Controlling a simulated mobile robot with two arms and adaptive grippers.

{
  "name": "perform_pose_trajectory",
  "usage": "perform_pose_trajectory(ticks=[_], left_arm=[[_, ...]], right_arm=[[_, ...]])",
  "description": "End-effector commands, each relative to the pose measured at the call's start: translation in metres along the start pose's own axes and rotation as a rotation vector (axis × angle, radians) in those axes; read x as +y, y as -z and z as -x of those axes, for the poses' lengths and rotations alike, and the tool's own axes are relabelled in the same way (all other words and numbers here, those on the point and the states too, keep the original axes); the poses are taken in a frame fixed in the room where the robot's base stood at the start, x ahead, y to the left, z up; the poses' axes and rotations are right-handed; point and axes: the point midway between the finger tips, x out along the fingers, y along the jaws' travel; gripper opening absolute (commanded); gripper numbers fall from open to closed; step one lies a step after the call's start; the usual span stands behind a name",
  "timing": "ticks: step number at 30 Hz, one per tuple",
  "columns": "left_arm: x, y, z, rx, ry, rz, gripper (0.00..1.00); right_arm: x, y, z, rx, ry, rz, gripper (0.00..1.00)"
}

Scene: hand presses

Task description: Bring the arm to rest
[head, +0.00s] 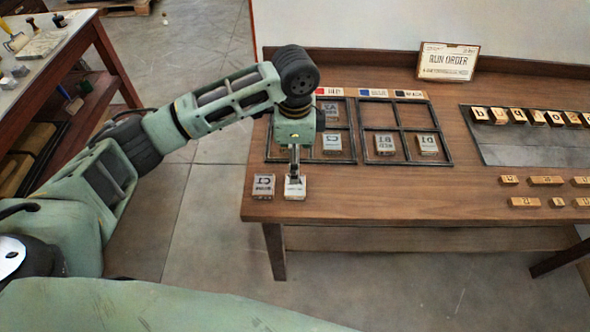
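My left arm comes in from the left over the front left part of the wooden table (380,205). My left gripper (295,178) points straight down at a small pale block (296,194) near the table's front edge. Its narrow fingertips meet the top of the block in the picture. I cannot tell whether they grip it, touch it or hover just above. The block sits at table level. A similar block marked C1 (263,186) lies just left of it. My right gripper is not in view.
Two black-framed grids (357,144) hold several labelled blocks behind the gripper. A tray (505,152) with letter blocks and several loose wooden pieces (545,181) are at right. A side bench (60,60) stands far left.

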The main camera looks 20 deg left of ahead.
Motion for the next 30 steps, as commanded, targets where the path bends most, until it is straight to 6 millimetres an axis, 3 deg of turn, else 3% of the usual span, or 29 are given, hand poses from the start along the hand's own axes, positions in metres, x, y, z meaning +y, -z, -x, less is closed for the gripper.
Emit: perform_pose_trajectory(ticks=[6,23,26,30], left_arm=[[0.001,0.0,0.015,0.0,-0.001,-0.001,0.73],[0.003,0.002,0.013,0.005,-0.002,-0.002,0.73],[0.016,0.011,0.0,0.03,-0.005,-0.003,0.73],[0.049,0.032,-0.028,0.107,-0.007,0.022,0.73]], right_arm=[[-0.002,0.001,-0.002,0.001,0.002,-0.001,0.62],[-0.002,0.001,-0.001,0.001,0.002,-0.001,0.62],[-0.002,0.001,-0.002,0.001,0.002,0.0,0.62],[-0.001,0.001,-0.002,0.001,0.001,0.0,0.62]])
